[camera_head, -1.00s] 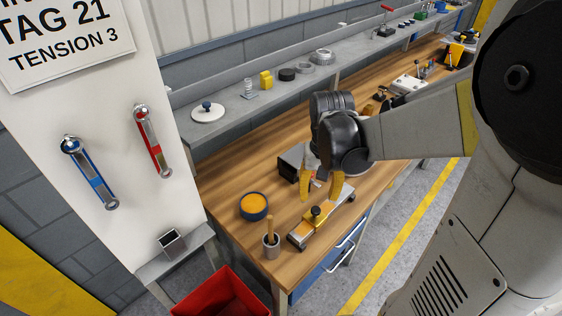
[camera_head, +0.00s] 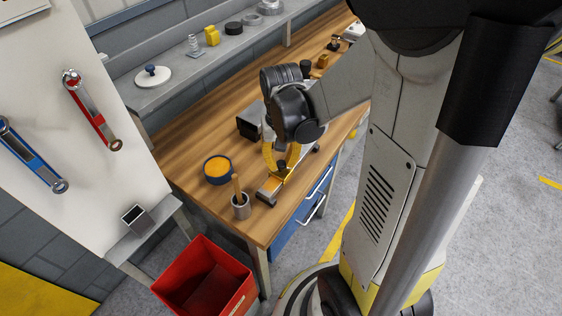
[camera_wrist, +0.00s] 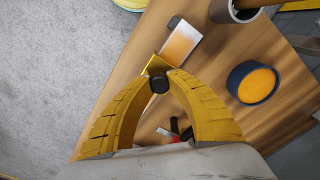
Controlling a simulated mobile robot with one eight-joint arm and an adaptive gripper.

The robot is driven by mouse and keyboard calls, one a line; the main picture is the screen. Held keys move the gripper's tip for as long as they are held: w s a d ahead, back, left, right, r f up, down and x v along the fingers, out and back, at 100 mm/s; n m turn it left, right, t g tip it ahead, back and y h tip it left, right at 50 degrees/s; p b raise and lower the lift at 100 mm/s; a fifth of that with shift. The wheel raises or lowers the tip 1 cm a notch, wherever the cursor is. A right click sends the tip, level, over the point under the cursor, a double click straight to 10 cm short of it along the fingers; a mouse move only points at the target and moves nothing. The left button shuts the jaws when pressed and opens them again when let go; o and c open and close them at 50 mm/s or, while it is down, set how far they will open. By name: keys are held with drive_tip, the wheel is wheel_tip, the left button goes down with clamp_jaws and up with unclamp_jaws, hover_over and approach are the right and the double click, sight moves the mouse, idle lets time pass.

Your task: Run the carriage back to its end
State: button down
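The carriage (camera_wrist: 152,66) is a yellow block with a black knob (camera_wrist: 159,84) on a pale rail (camera_wrist: 184,40) with an orange strip. In the wrist view, my gripper (camera_wrist: 161,76) has its yellow curved fingertips closed on both sides of the knob. A dark foot (camera_wrist: 174,22) marks the near end of the rail; the stretch behind the gripper is hidden. In the head view, the rail (camera_head: 268,188) lies along the front edge of the bench, and my gripper (camera_head: 280,168) is at the carriage, which the fingers mostly cover.
A blue-rimmed dish with orange contents (camera_head: 217,168) and a grey cup with a wooden handle (camera_head: 241,206) stand left of the rail. A dark box (camera_head: 251,122) sits behind it. A red bin (camera_head: 206,282) is on the floor.

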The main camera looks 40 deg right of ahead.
drive_tip(key=w+d, duration=0.1)
drive_tip(key=d, duration=0.3)
drive_tip(key=w+d, duration=0.2)
drive_tip(key=d, duration=0.2)
drive_tip(key=w+d+b, duration=0.1)
drive_tip(key=d, duration=0.3)
drive_tip(key=shift+w, duration=0.2)
drive_tip(key=c, duration=1.2)
unclamp_jaws()
drive_tip(key=shift+d, duration=0.1)
drive_tip(key=shift+c, duration=0.2)
drive_tip(key=shift+o, duration=0.2)
drive_tip(key=shift+d, duration=0.1)
wheel_tip(320, 180, up, 12)
